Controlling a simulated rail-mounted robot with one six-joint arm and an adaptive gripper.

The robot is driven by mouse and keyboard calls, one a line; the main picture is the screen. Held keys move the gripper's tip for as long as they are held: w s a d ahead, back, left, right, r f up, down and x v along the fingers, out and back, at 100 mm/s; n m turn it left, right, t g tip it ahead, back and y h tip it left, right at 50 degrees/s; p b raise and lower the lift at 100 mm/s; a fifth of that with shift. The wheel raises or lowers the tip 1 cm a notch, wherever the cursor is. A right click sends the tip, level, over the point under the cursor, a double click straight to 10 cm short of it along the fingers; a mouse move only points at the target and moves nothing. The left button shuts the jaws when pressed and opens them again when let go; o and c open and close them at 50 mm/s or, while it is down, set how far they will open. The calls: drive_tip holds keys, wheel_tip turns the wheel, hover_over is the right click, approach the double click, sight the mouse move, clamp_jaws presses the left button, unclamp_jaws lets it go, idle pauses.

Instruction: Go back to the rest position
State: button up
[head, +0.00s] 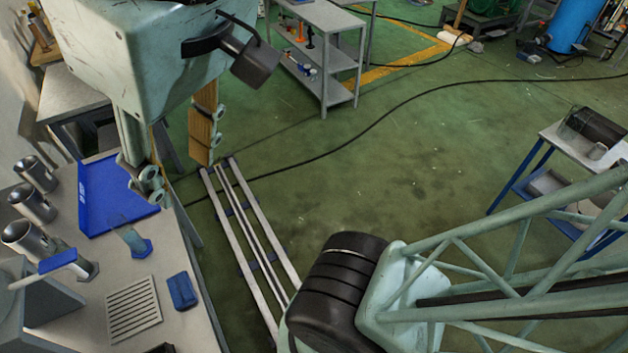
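My gripper (178,172) hangs at the upper left under its large pale green housing. Its two fingers are spread apart with a clear gap, and nothing shows between them. It appears above the far right corner of the workbench (190,325), beside the blue tray (96,212); its exact height over the bench cannot be told. My pale green lattice arm with a black joint crosses the lower right.
Several metal cylinders (33,204) stand on the bench's left. A small blue-based vessel (134,241), a slotted grey plate (133,309) and a blue block (182,291) lie nearer. A grey shelf cart (327,20) and a white-topped table (566,150) stand beyond open green floor.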

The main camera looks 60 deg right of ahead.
drive_tip(key=shift+s+f, duration=0.2)
wheel_tip(320, 180, down, 13)
drive_tip(key=b, duration=1.3)
idle(0.8)
